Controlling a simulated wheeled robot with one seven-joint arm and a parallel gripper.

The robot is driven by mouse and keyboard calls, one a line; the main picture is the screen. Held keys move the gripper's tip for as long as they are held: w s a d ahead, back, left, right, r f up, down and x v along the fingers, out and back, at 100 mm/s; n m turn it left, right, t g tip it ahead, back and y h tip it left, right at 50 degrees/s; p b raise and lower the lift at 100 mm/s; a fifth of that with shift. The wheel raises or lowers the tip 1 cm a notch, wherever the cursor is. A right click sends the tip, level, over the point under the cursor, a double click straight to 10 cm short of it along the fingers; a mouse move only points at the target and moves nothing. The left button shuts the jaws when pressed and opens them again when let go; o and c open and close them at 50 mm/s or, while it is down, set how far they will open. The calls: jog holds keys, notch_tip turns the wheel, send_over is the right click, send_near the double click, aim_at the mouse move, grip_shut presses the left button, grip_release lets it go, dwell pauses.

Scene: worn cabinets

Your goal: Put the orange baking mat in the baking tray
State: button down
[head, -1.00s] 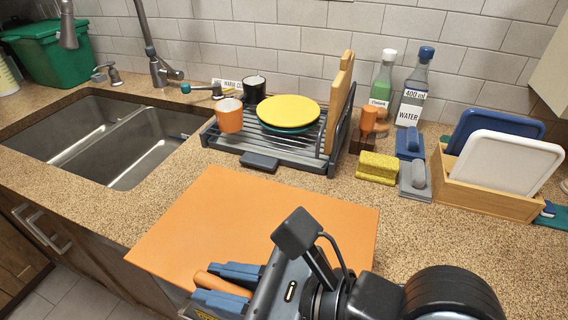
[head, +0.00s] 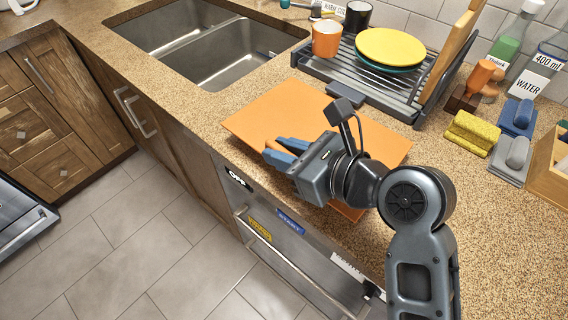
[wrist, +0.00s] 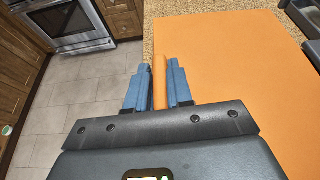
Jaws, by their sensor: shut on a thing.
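The orange baking mat (head: 268,118) is a flat sheet over the speckled counter, in front of the dish rack, with its near side at the counter's front edge. My gripper (head: 275,150) is shut on the mat's near edge. In the wrist view the blue fingers (wrist: 158,66) pinch that edge, and the mat (wrist: 235,65) spreads to the right. My arm covers part of the mat in the head view. I cannot make out a baking tray in either view.
The dish rack (head: 345,90) with cups and plates stands behind the mat. A double sink (head: 215,50) is to the left. A dishwasher front (head: 290,240) is below the counter. Wooden cabinets (head: 60,90) and an oven (wrist: 68,25) stand across open tiled floor (head: 140,220).

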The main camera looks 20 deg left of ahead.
notch_tip(320, 180, down, 4)
jog(key=shift+r, duration=0.1)
jog(key=c, duration=1)
grip_release()
jog(key=shift+d, duration=0.1)
